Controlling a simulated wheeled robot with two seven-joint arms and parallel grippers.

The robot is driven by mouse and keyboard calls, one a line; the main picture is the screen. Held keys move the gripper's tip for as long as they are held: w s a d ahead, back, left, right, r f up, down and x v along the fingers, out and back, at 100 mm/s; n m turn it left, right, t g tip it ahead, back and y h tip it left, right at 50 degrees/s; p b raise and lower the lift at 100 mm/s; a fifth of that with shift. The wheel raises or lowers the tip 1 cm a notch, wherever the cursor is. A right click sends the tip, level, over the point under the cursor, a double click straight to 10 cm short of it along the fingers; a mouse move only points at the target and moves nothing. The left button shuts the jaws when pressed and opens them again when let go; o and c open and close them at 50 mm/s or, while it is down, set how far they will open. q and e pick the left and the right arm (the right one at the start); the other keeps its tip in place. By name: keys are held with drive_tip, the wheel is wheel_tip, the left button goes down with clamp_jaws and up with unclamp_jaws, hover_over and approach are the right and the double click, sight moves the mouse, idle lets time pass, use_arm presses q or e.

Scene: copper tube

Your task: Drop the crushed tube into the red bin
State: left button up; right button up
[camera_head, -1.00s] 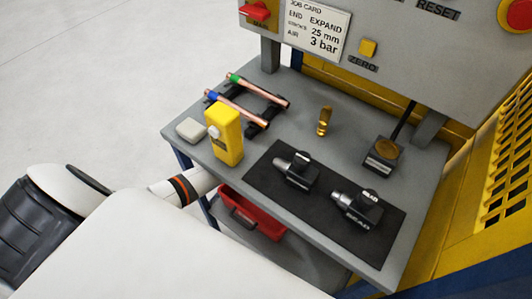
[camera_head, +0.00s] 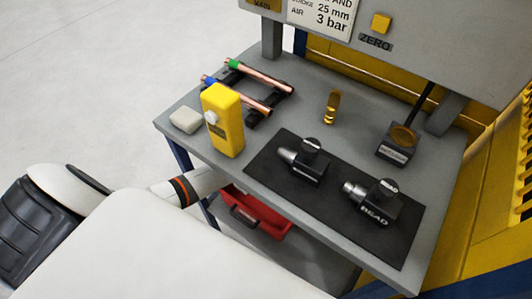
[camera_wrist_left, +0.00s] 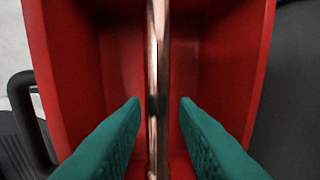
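The red bin (camera_head: 283,228) sits below the front edge of the workbench in the head view. In the left wrist view its red walls (camera_wrist_left: 65,60) fill most of the picture. A thin copper-coloured tube (camera_wrist_left: 158,60) runs up the middle of that view, over the bin. My left gripper (camera_wrist_left: 160,103) has its two teal fingers apart, one on each side of the tube, with a visible gap to each. The tube's ends and any crushed part are not clear. In the head view the left gripper is hidden. My right gripper is not in view.
The grey bench (camera_head: 185,150) holds a yellow device (camera_head: 224,125), a rack with two copper tubes (camera_head: 258,72), a black mat (camera_head: 290,205) with two dark tools, a brass piece (camera_head: 331,106) and a black block with a gold disc (camera_head: 398,145). A grey panel stands behind.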

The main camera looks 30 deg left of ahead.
use_arm(q)
drive_tip(key=o, duration=0.3)
wheel_tip(320, 180, up, 7)
drive_tip(key=s+p, duration=0.1)
drive_tip(key=shift+s+r+p, duration=0.15)
drive_tip(key=shift+s+p, duration=0.1)
drive_tip(key=shift+p, duration=0.15)
drive_tip(key=shift+a, duration=0.1)
drive_tip(key=shift+s, duration=0.1)
